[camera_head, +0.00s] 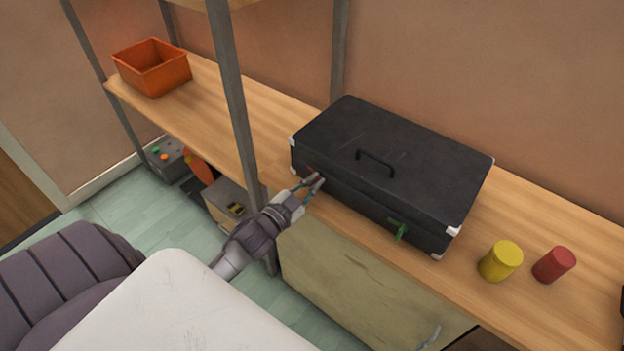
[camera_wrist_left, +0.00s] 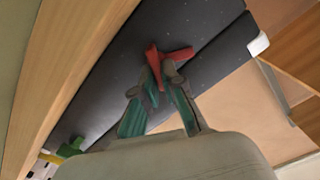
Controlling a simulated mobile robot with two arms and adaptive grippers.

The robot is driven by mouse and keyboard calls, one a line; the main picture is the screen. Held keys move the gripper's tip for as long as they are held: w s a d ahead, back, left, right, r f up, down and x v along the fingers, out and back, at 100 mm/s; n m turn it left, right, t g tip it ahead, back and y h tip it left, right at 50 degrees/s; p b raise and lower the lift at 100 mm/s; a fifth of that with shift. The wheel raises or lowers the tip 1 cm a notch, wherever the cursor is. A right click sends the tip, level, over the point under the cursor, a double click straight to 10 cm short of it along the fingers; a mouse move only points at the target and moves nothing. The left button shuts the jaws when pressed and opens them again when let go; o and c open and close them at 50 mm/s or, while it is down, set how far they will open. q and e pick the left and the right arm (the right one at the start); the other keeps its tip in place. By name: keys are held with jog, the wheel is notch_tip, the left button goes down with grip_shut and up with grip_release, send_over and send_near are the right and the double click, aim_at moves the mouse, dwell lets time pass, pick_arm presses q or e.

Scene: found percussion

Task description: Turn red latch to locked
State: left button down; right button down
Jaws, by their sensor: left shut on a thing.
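A black case (camera_head: 390,165) with pale metal corners and a top handle lies closed on the wooden shelf. A red latch (camera_wrist_left: 168,55) is on its front face; in the head view only a bit of red shows at the fingertips. My left gripper (camera_head: 313,181) is at the left part of the case front. In the left wrist view its fingers (camera_wrist_left: 155,88) are shut on the red latch. A green latch (camera_head: 398,228) sits on the right part of the case front, and it also shows in the left wrist view (camera_wrist_left: 70,148). My right gripper is not in view.
A yellow can (camera_head: 500,261) and a red can (camera_head: 554,265) stand on the shelf right of the case. An orange bin (camera_head: 152,68) is at the far left. A grey upright post (camera_head: 237,100) stands close to my left arm. Shelf between bin and case is clear.

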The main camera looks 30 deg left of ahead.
pick_arm(q)
jog(key=m, duration=0.6)
jog(key=shift+d+f, duration=0.25)
jog(key=m, duration=0.4)
jog(key=m+b, duration=0.1)
jog(key=m, duration=0.1)
jog(key=shift+f, duration=0.25)
jog(key=c, duration=1.3)
grip_release()
jog(key=s, duration=0.8)
jog(key=s+a, duration=0.1)
jog(key=s, duration=0.3)
